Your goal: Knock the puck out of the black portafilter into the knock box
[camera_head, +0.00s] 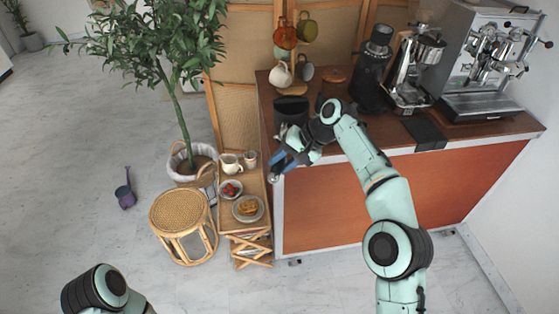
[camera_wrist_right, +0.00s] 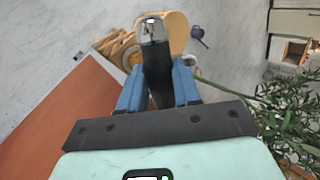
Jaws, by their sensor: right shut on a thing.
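My right gripper (camera_head: 284,165) has blue fingers and is shut on the handle of the black portafilter (camera_head: 274,178). It holds the portafilter off the counter's left front corner, over the low wooden stand's side. In the right wrist view the black handle (camera_wrist_right: 157,78) lies between the blue fingers, and the silver head points away from the gripper. Whether a puck is in the basket cannot be told. A black round container, apparently the knock box (camera_head: 291,108), stands on the counter's left end, behind my right gripper. My left gripper is out of view; only part of that arm shows.
A grinder (camera_head: 373,65) and espresso machines (camera_head: 480,62) line the counter's back. Mugs (camera_head: 281,75) and a brown canister (camera_head: 332,88) stand near the black container. The low stand holds a plate of food (camera_head: 248,208), a strawberry bowl (camera_head: 230,188) and cups. A potted plant (camera_head: 190,160) is left.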

